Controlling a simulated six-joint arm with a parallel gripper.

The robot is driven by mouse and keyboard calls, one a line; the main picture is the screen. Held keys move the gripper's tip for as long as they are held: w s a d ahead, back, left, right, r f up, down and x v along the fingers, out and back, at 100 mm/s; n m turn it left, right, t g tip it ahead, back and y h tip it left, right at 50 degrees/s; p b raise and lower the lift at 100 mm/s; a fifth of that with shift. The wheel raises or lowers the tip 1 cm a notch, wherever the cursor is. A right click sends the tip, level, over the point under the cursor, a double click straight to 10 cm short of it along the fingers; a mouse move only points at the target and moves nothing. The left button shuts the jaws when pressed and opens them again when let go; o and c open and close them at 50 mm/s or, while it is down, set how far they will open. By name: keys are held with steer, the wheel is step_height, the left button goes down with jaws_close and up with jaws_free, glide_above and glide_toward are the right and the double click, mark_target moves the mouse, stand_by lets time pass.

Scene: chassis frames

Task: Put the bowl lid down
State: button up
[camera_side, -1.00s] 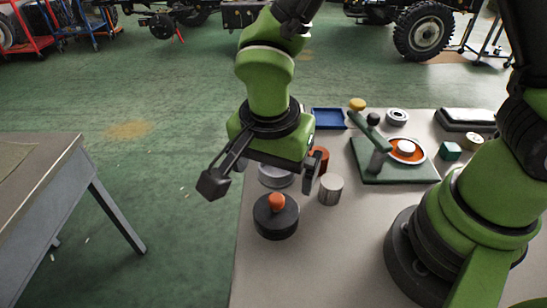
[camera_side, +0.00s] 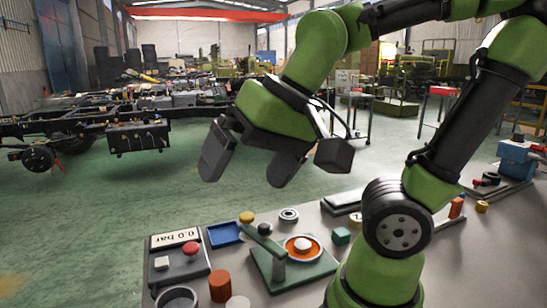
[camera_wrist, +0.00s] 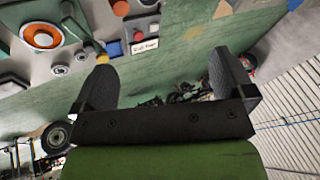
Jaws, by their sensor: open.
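My gripper (camera_side: 248,172) is raised well above the table in the side view, its dark fingers apart with nothing between them. The wrist view also shows the gripper (camera_wrist: 165,78) open and empty. The bowl lid, dark and round with an orange knob in the earlier side frame, does not show in either view now. A round dark-rimmed bowl (camera_side: 177,299) is cut off by the bottom edge of the side view, near an orange cylinder (camera_side: 220,286).
A green board (camera_side: 265,275) with an arm and an orange disc stands on the grey table. A gauge box (camera_side: 172,262) with a red button and a blue tray (camera_side: 225,234) are to its left. A teal cube (camera_side: 342,236) is to its right. The air around the gripper is clear.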

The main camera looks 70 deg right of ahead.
steer(key=shift+s+d+r+n+t, duration=0.15)
steer(key=shift+s+r+n+t, duration=0.1)
steer(key=shift+s+n, duration=0.15)
steer(key=shift+s+d+r+n+t, duration=0.1)
steer(key=shift+s+d+n+t, duration=0.1)
steer(key=shift+s+n+t, duration=0.25)
steer(key=shift+s+d+r+n+t, duration=0.15)
steer(key=shift+s+r+n, duration=0.1)
steer(key=shift+s, duration=0.3)
